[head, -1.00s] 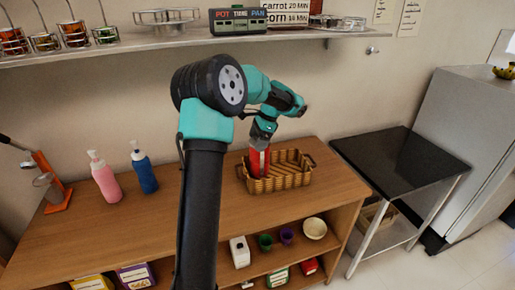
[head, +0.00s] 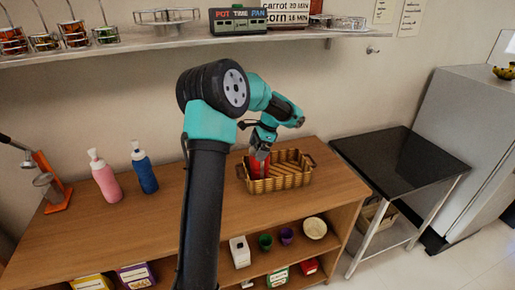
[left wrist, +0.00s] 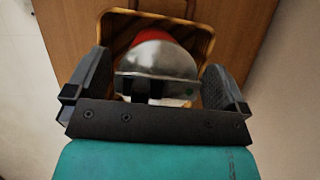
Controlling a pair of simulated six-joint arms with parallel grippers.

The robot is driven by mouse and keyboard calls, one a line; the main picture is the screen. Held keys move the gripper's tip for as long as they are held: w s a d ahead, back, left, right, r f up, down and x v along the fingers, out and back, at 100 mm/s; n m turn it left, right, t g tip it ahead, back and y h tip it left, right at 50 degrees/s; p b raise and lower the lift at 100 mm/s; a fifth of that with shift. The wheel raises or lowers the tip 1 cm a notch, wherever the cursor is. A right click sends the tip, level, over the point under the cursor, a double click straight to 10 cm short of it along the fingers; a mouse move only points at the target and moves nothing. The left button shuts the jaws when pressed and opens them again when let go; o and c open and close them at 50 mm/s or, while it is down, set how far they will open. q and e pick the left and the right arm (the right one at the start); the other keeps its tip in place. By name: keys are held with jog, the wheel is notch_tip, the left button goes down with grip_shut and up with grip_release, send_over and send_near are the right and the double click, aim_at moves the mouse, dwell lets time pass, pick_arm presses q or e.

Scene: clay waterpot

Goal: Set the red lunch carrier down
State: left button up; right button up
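The red lunch carrier (head: 258,168) is in the wicker basket (head: 290,178) on the wooden counter, at the basket's left end. In the left wrist view its silver lid (left wrist: 158,62) shows below me, with a strip of red body behind it. My left gripper (head: 260,152) is over the carrier's top. Its fingers are spread wide, one on each side of the lid, and a thin gap shows on the left side. The carrier's lower part is hidden by the basket wall. My right gripper is not in view.
A pink bottle (head: 105,182) and a blue bottle (head: 143,172) stand left on the counter. A wall shelf (head: 180,38) runs above. A black-topped table (head: 400,158) and a fridge (head: 465,150) stand to the right. The counter's middle is clear.

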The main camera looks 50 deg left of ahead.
pick_arm(q)
jog(key=shift+r, duration=0.1)
jog(key=v, duration=1.2)
dwell(0.5)
